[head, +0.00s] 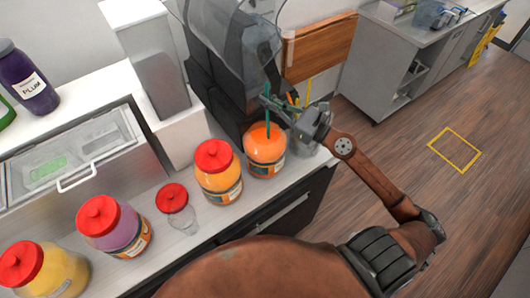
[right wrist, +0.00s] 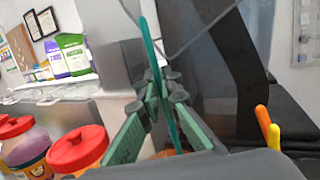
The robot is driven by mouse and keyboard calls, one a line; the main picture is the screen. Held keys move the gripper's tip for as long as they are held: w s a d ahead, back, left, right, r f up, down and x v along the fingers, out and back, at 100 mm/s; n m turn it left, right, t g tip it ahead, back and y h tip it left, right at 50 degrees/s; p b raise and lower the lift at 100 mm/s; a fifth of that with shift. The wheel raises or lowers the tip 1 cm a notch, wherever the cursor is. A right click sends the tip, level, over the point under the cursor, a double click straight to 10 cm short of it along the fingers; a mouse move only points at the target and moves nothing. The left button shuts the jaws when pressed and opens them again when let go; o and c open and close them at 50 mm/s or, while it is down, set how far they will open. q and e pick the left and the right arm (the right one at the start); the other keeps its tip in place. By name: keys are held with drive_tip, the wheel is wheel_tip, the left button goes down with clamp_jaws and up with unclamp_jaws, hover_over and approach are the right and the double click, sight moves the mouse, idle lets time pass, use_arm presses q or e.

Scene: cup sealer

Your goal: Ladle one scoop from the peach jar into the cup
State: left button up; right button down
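An open jar of orange contents (head: 264,160), seemingly the peach jar, stands at the right end of the white counter. A green ladle (head: 268,103) stands upright in it; its bowl is hidden. My right gripper (head: 272,106) is above the jar, its fingers closed around the ladle handle. In the right wrist view the green handle (right wrist: 152,45) runs between the fingertips (right wrist: 164,84). My left gripper is out of view.
A red-lidded orange jar (head: 218,182) stands just left of the open jar. A purple-pink jar (head: 118,228) and a yellow jar (head: 45,272) stand further left. A dark machine (head: 215,90) rises close behind the open jar. The counter ends just right of it.

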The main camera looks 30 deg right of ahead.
drive_tip(key=shift+r+p, duration=6.6)
drive_tip(key=shift+r, duration=0.55)
drive_tip(key=shift+f, duration=0.1)
